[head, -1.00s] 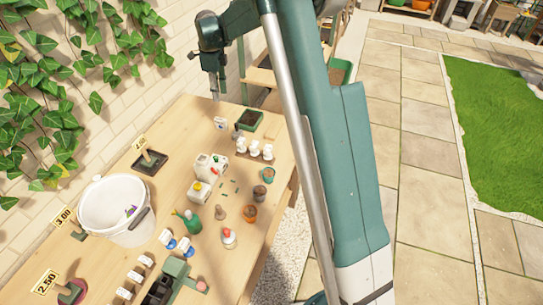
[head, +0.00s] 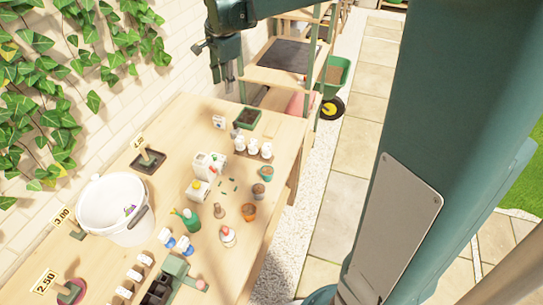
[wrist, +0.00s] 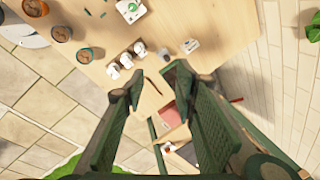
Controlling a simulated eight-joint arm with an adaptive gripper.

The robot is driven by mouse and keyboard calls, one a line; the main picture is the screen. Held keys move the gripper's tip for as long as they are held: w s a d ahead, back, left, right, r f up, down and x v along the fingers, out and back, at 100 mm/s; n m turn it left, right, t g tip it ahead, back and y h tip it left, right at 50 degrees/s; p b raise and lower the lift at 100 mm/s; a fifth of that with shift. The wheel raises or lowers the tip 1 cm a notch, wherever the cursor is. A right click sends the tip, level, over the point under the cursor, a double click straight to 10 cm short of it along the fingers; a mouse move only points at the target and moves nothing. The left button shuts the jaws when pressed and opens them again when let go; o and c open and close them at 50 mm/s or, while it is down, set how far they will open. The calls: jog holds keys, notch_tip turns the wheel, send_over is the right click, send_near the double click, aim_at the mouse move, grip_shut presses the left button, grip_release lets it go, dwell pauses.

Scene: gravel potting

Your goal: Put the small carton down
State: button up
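The small white carton (head: 219,122) stands on the wooden table (head: 180,125) near its far end. In the wrist view the carton (wrist: 190,46) lies beyond the fingertips, with clear tabletop around it. My gripper (head: 229,86) hangs above the far end of the table in the head view, apart from the carton. In the wrist view the two green fingers of my gripper (wrist: 156,82) are spread with a gap between them, and nothing is held.
White bottles (head: 253,148) stand in a row near a green tray (head: 247,118). A white bucket (head: 115,208) is at left. Wooden shelves (head: 285,60) stand beyond the table.

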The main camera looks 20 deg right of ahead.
jog(key=s+f+n+t, duration=0.1)
jog(key=s+n, duration=0.7)
jog(key=s, duration=1)
jog(key=s+f+n+t, duration=0.1)
jog(key=s+n+t, duration=0.2)
jog(key=s+n, duration=0.5)
jog(key=s, duration=1)
jog(key=shift+s+d, duration=0.15)
jog(key=shift+d, duration=0.1)
jog(key=shift+f, duration=0.2)
jog(key=shift+f+b, duration=0.45)
jog(key=shift+b, duration=0.1)
